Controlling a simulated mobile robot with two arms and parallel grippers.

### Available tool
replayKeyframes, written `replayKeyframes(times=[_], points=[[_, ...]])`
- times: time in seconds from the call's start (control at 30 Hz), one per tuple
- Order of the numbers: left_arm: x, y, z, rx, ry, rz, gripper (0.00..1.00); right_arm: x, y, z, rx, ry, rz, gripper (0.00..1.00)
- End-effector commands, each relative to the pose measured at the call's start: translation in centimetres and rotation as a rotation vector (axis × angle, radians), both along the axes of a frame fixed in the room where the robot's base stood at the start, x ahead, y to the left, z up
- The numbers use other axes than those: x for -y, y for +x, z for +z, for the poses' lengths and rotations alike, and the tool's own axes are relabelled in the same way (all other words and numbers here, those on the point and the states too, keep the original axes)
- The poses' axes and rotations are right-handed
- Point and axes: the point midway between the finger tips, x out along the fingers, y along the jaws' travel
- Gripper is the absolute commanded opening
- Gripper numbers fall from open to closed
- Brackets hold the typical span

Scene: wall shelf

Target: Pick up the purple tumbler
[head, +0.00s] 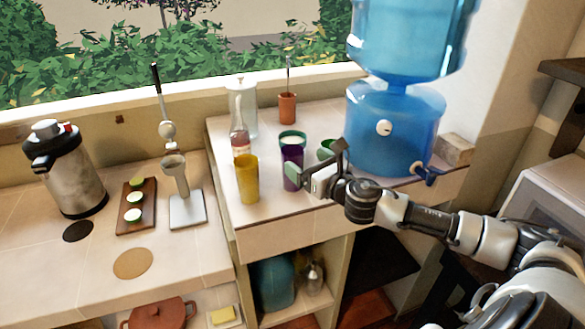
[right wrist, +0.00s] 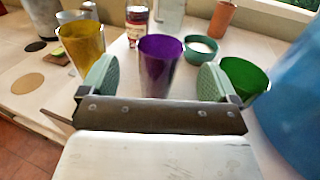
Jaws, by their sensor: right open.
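The purple tumbler (head: 292,168) stands upright on the raised tiled counter in the head view, partly covered by my right gripper (head: 298,176). In the right wrist view the purple tumbler (right wrist: 158,68) stands straight ahead, between and beyond the two green finger pads of my right gripper (right wrist: 156,80). The jaws are open, with a pad on each side of the tumbler's lower part. I cannot tell whether either pad touches it. My left gripper is not in view.
A yellow tumbler (head: 247,180) stands left of the purple one. A green tumbler (right wrist: 242,80) stands close to the right pad. A white-filled green cup (right wrist: 200,48) and a bottle (head: 239,135) stand behind. The blue water dispenser (head: 390,135) bounds the right side.

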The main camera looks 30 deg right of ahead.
Motion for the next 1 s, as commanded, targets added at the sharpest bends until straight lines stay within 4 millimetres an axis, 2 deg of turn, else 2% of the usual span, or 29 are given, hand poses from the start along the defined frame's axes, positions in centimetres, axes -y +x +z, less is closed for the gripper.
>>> replayKeyframes(times=[0.27,0.4,0.53,0.83,0.87,1.0], points=[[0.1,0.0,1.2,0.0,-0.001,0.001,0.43,-0.2,1.9,0.4,0.002,0.004,0.001,0.91],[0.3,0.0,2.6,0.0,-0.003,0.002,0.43,-0.2,4.1,0.6,0.002,0.005,0.0,0.91],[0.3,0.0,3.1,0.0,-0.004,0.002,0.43,-0.3,5.7,0.3,0.001,0.003,0.0,0.91],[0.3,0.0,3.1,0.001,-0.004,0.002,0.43,-0.4,6.2,0.0,-0.002,0.001,0.002,0.91],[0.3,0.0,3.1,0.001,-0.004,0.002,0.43,-0.4,6.2,0.0,-0.002,0.001,0.002,0.89],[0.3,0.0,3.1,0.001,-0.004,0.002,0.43,-0.3,6.2,0.0,-0.001,0.001,0.002,0.68]])
